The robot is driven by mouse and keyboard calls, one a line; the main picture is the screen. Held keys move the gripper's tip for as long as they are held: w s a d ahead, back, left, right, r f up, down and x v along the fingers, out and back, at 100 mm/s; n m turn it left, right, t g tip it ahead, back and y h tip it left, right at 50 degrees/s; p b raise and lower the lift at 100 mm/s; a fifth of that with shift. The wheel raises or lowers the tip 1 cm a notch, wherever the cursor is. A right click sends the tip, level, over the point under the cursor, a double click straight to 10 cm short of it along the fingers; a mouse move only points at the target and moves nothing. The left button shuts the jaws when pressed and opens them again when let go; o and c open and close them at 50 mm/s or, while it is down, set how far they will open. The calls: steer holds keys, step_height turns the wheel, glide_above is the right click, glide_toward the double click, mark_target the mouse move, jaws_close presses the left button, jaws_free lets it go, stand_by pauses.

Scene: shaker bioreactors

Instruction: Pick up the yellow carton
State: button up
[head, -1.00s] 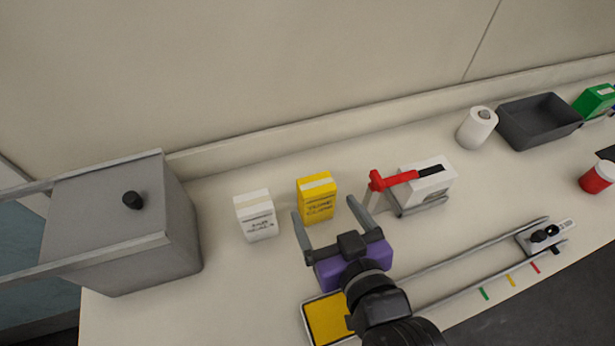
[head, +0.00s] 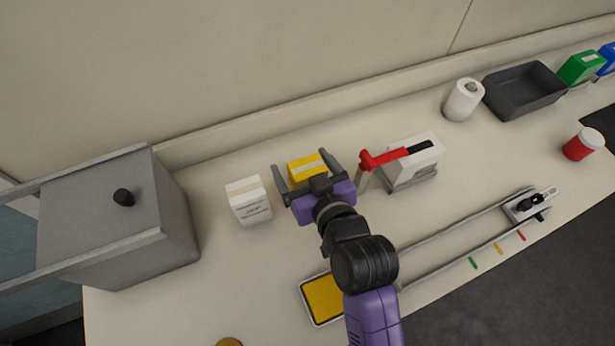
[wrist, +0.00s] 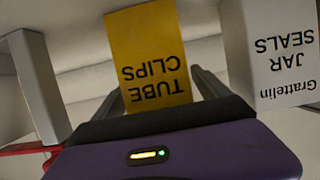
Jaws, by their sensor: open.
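The yellow carton (head: 307,168) stands upright on the bench, its lower part hidden behind my gripper in the head view. In the wrist view the carton (wrist: 150,58) appears upside down, labelled "TUBE CLIPS", in the gap between the fingers. My gripper (head: 306,167) is open, with one finger on each side of the carton. Gaps show between the carton and both fingers in the head view, and I cannot tell whether either finger touches it.
A white carton (head: 248,201), labelled "JAR SEALS" in the wrist view (wrist: 275,50), stands close to the left. A white device with a red lever (head: 412,165) stands close to the right. A grey box (head: 115,225) is at far left. A yellow pad (head: 323,298) lies in front.

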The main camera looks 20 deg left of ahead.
steer(key=shift+c, duration=0.3)
steer(key=c, duration=1.4)
steer(key=shift+c, duration=0.6)
steer(key=shift+r, duration=0.1)
